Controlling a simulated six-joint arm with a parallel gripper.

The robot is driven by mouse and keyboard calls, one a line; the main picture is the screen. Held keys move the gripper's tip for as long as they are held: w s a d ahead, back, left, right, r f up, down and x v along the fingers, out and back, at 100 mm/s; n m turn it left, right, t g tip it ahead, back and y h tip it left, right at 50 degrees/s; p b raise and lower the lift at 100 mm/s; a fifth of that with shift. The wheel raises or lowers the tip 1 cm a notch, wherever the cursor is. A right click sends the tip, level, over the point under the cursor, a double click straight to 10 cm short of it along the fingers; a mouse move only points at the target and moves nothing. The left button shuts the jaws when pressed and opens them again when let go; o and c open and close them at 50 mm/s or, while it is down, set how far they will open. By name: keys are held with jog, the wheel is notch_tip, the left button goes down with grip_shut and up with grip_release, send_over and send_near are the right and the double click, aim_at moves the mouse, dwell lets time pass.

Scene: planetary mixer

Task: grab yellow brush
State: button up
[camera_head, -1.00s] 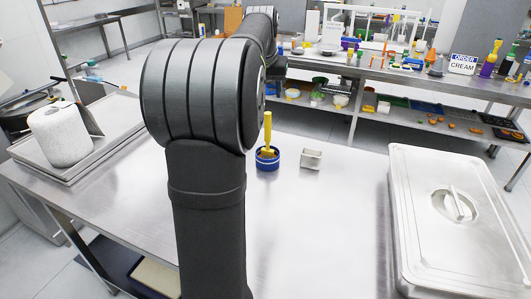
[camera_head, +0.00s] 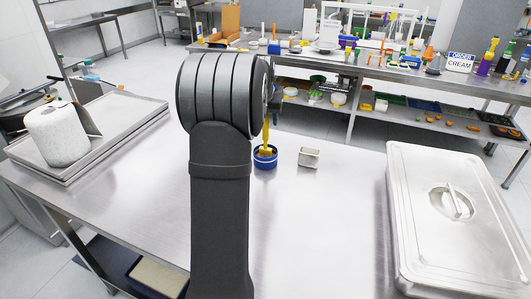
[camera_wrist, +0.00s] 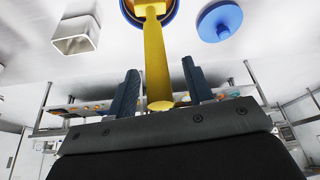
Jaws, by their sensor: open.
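The yellow brush (camera_head: 266,137) stands handle-up in a round blue container (camera_head: 265,162) on the steel table. My arm hides the top of its handle in the head view. In the wrist view, the yellow brush (camera_wrist: 156,55) runs from the container (camera_wrist: 133,15) at the top edge down toward my gripper. My gripper (camera_wrist: 160,82) is open, with one dark finger on each side of the handle's end. Gaps show between the handle and both fingers, so it is not gripped.
A small metal tin (camera_head: 308,157) stands right of the container. A blue disc (camera_wrist: 220,21) lies nearby in the wrist view. A large lidded steel pan (camera_head: 430,215) is at the right, a paper roll (camera_head: 57,134) on a tray at the left. The table's front middle is clear.

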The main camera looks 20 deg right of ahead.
jog(key=shift+w+d+f, duration=0.15)
jog(key=shift+f, duration=0.4)
grip_shut()
jog(key=shift+r, duration=0.2)
